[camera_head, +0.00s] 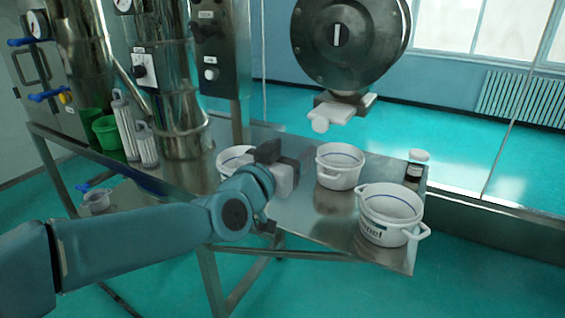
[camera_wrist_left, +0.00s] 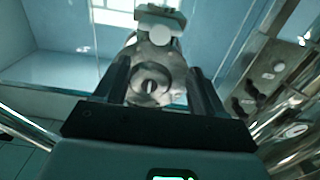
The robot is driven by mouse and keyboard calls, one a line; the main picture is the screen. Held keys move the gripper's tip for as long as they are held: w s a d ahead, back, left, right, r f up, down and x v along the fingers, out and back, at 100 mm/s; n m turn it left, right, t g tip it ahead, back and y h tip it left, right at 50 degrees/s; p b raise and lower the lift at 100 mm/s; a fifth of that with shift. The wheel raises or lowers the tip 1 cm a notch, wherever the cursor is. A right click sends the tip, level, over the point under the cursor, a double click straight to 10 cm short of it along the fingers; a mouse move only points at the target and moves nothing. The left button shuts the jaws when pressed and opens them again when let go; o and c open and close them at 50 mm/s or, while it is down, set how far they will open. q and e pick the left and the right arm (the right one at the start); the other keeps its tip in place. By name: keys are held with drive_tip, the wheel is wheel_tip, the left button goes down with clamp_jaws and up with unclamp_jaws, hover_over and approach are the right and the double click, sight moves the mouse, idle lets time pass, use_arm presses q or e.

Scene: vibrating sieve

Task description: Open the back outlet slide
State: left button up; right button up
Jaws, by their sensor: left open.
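The sieve's round grey metal drum (camera_head: 350,42) hangs at the top of the head view. Under it is a metal outlet with a white slide handle (camera_head: 328,120); whether this is the back outlet I cannot tell. My left gripper (camera_head: 270,160) is over the table, below and left of that handle and apart from it. In the left wrist view the open left fingers (camera_wrist_left: 160,88) stand on both sides of a shiny round metal part (camera_wrist_left: 155,72), which lies beyond them. A pale block-like part (camera_wrist_left: 160,20) shows above it. Nothing is between the fingers. My right gripper is not in view.
Several white pots stand on the metal table: one behind my gripper (camera_head: 232,158), one in the middle (camera_head: 339,165), one at the front right (camera_head: 388,215). Steel columns (camera_head: 172,75) and a control box (camera_head: 212,50) stand left.

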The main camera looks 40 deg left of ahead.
use_arm(q)
drive_tip(key=shift+v, duration=1.55)
drive_tip(key=w+d+f+m+g+h, duration=0.1)
drive_tip(key=w+d+f+g+h, duration=0.15)
drive_tip(key=f, duration=0.75)
drive_tip(key=w+d+f+m+g+h, duration=0.15)
drive_tip(key=d+f, duration=0.25)
drive_tip(key=f, duration=0.6)
drive_tip(key=w+d+f+g+h, duration=0.1)
drive_tip(key=w+d+f+g, duration=0.15)
drive_tip(key=f, duration=0.85)
drive_tip(key=s+d+f+g+h, duration=0.1)
drive_tip(key=s+d+f+g, duration=0.3)
drive_tip(key=f, duration=0.4)
drive_tip(key=s+d+f+g+h, duration=0.15)
drive_tip(key=s+d+f, duration=0.3)
drive_tip(key=f, duration=0.45)
drive_tip(key=s+d+f+n+g, duration=0.1)
drive_tip(key=s+d+f+g, duration=0.1)
drive_tip(key=s, duration=0.5)
drive_tip(key=s+d+f+g, duration=0.3)
drive_tip(key=s+f, duration=0.2)
drive_tip(key=s, duration=0.1)
drive_tip(key=shift+s+d+f+n+h, duration=0.25)
drive_tip(key=shift+s+d+n+h, duration=0.1)
drive_tip(key=shift+s+h, duration=0.1)
